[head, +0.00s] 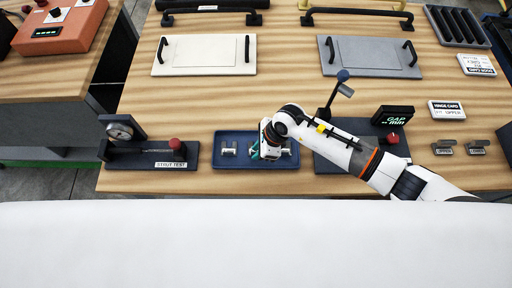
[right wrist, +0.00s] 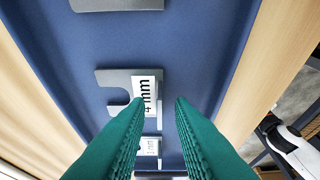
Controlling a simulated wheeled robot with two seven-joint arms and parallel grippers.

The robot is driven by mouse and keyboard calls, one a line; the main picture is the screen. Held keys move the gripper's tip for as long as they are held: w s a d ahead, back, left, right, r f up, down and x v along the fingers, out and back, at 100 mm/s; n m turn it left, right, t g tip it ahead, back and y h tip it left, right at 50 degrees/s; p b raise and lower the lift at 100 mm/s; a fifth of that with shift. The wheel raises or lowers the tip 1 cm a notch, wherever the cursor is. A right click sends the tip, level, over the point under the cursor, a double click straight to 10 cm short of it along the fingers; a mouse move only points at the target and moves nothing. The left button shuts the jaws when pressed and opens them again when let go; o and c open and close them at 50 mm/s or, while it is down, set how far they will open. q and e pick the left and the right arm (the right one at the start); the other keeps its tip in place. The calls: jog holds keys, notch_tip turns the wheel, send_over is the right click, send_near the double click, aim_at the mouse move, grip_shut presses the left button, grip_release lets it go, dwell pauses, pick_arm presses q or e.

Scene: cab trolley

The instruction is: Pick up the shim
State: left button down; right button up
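A blue tray (head: 220,165) on the wooden bench holds several small grey shims; one shim (head: 228,149) shows left of my right gripper (head: 268,153). In the right wrist view, a slotted grey shim (right wrist: 112,78) with a white "4 mm" label lies in the tray, just ahead of the green fingertips (right wrist: 160,102). The fingers are apart, with the label's edge and a thin upright tab showing in the gap. A second label, partly hidden, shows lower between the fingers. Another grey shim (right wrist: 117,4) is cut off at the top. My left gripper is not in view.
A strut test fixture (head: 150,155) stands left of the tray. A dark gauge base (head: 335,163) with a "GAP mm" display (head: 393,116) is at the right, under my right arm. Two handled panels (head: 204,55) and (head: 370,57) lie farther back.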

grip_shut()
